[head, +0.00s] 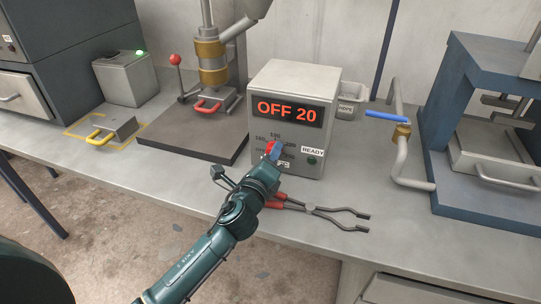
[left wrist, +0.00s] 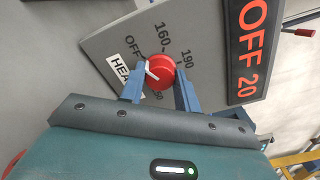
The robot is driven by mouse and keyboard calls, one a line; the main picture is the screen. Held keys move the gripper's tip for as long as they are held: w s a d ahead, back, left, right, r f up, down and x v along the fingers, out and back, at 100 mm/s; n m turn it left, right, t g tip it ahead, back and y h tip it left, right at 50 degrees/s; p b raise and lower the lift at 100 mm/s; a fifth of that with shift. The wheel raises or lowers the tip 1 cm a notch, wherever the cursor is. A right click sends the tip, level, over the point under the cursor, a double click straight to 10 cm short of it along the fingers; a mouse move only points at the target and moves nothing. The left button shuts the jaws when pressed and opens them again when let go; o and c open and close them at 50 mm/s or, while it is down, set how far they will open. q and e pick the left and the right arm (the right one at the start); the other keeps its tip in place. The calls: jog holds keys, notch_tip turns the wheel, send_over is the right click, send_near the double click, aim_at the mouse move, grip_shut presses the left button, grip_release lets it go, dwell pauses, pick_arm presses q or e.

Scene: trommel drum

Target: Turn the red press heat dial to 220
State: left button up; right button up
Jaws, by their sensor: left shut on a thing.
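The red heat dial (head: 270,147) is on the lower front face of a grey control box (head: 291,82). In the left wrist view the dial (left wrist: 161,70) is a round red knob with a white pointer mark toward the OFF label. The marks 160 and 190 are readable around it; another is partly hidden by a finger. The display (head: 287,110) reads OFF 20 in orange-red. My left gripper (left wrist: 157,88) is shut on the dial, with one blue finger on each side. My right gripper is not in view.
Red-handled tongs (head: 310,209) lie on the bench just right of my left gripper. A READY label and green lamp (head: 311,160) sit right of the dial. A press with a red handle (head: 208,104) stands left; a pipe with a blue lever (head: 387,116) and a blue-framed press (head: 480,210) stand right.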

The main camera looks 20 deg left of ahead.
pick_arm(q)
jog(key=shift+c, duration=0.8)
